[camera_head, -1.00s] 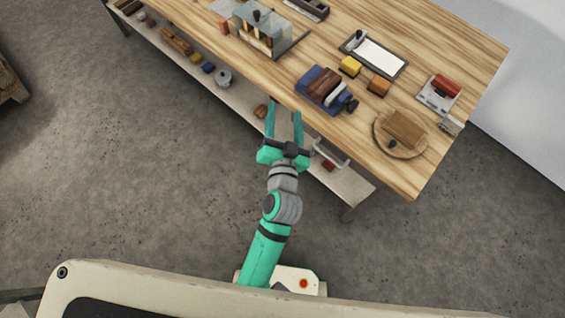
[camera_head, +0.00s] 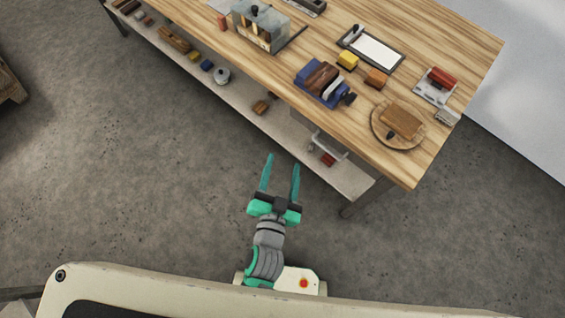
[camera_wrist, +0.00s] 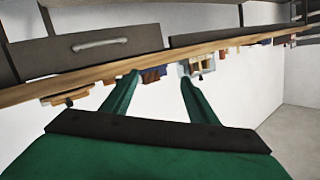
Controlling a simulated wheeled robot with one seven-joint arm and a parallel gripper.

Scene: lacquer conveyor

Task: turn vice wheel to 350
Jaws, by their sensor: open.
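A blue vice (camera_head: 311,88) with a brown block in it sits near the front edge of the wooden workbench (camera_head: 290,72). A pale piece and a dark round knob (camera_head: 349,98), perhaps its wheel, are at its right end. Any wheel marking is too small to read. My gripper (camera_head: 283,161) is open and empty over the floor, in front of the bench and apart from it, fingers pointing toward it. In the wrist view, which looks upside down, the blue vice (camera_wrist: 152,74) shows small between my fingertips (camera_wrist: 158,78).
A round board with a brown block (camera_head: 402,122), a red-topped device (camera_head: 441,83), yellow (camera_head: 348,60) and orange (camera_head: 377,78) blocks, and a framed white panel (camera_head: 373,50) surround the vice.

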